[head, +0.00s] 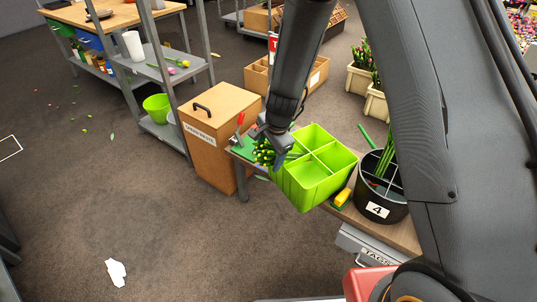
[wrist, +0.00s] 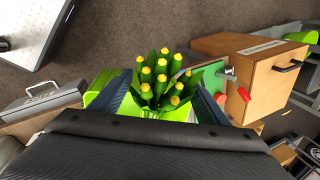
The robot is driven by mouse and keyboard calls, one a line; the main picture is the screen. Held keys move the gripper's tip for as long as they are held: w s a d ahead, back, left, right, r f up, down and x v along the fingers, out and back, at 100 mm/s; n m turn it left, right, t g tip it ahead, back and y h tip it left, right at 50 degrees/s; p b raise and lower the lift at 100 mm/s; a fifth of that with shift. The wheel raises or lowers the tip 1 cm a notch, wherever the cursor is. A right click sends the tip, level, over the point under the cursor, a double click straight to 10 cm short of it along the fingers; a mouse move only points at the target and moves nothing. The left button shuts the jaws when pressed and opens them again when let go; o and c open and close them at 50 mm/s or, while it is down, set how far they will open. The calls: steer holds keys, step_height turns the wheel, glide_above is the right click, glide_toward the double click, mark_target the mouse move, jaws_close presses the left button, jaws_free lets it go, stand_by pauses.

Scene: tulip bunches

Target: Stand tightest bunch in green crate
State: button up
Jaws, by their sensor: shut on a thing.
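My gripper (head: 272,142) is shut on a bunch of tulips (head: 263,153) with green leaves and closed yellow-tipped buds. In the wrist view the bunch (wrist: 160,82) sits between the fingers of my gripper (wrist: 163,102), its buds pointing towards the camera. The bright green crate (head: 297,190) stands on the bench, split by dividers into compartments that look empty. My gripper and the bunch are at its left side in the head view; whether they touch the crate I cannot tell. Part of the crate (wrist: 98,88) shows behind the bunch in the wrist view. The lower stems are hidden.
A black bucket (head: 378,211) marked 4, holding green stems, stands right of the crate. A yellow-handled brush (head: 342,198) lies between them. A brown lidded box (head: 207,160) stands left of the bench (head: 404,236). A red-handled tool (head: 240,120) is behind my gripper.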

mark_target(269, 146)
steer(key=shift+o, duration=0.2)
steer(key=shift+r+p, duration=1.75)
steer(key=shift+p, duration=0.05)
steer(key=c, duration=0.3)
steer(key=shift+w+r+p, duration=0.1)
steer(key=shift+r+p, duration=0.5)
steer(key=shift+p, duration=0.15)
steer(key=shift+r+p, duration=0.35)
steer(key=shift+p, duration=0.1)
steer(key=shift+c, duration=0.9)
